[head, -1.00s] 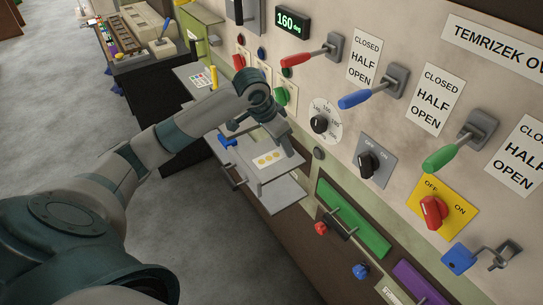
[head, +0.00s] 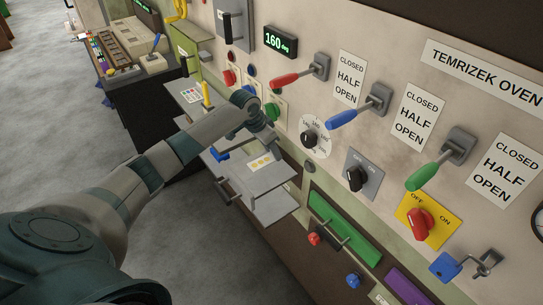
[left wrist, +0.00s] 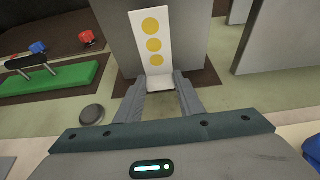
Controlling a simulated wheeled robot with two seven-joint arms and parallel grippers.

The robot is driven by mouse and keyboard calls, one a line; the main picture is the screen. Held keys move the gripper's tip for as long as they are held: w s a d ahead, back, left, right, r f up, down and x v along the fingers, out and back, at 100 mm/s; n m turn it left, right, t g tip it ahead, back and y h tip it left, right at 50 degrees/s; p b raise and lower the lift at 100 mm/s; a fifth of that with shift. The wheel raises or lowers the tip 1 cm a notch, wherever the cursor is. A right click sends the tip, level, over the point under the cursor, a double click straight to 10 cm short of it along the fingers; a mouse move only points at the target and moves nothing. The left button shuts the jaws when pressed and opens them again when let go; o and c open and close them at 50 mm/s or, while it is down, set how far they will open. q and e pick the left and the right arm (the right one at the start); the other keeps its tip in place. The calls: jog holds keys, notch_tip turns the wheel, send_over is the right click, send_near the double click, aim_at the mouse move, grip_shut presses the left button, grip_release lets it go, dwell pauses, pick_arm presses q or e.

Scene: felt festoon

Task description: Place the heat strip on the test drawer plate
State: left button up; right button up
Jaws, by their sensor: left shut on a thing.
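The heat strip is a white strip (head: 262,161) with three yellow dots, above the grey drawer plate (head: 245,180) in the head view. My left gripper (head: 271,143) is at the strip's wall-side end. In the left wrist view the strip (left wrist: 166,22) extends away from me, with its near end between the two shut fingers (left wrist: 160,88). A grey flat surface (left wrist: 195,45) lies behind it. I cannot tell whether the strip touches the plate. My right gripper is not in view.
A lower grey shelf (head: 273,207) juts out below the plate. The oven panel carries red, blue and green levers (head: 424,175) and a dial (head: 309,138). A green bar (head: 345,228) with a dark handle lies to the right. Open floor is at the left.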

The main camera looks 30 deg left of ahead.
aim_at(272, 156)
pick_arm(q)
jog(key=shift+w+a+f, duration=0.2)
jog(key=shift+w+f, duration=0.05)
jog(key=shift+w, duration=0.05)
jog(key=shift+f, duration=0.1)
jog(key=shift+f+p, duration=0.25)
jog(key=shift+p, duration=0.05)
notch_tip(272, 156, down, 2)
jog(key=shift+s+f+p, duration=0.1)
jog(key=shift+p, duration=0.4)
jog(key=shift+f, duration=0.5)
jog(key=shift+f, duration=0.15)
jog(key=o, duration=1)
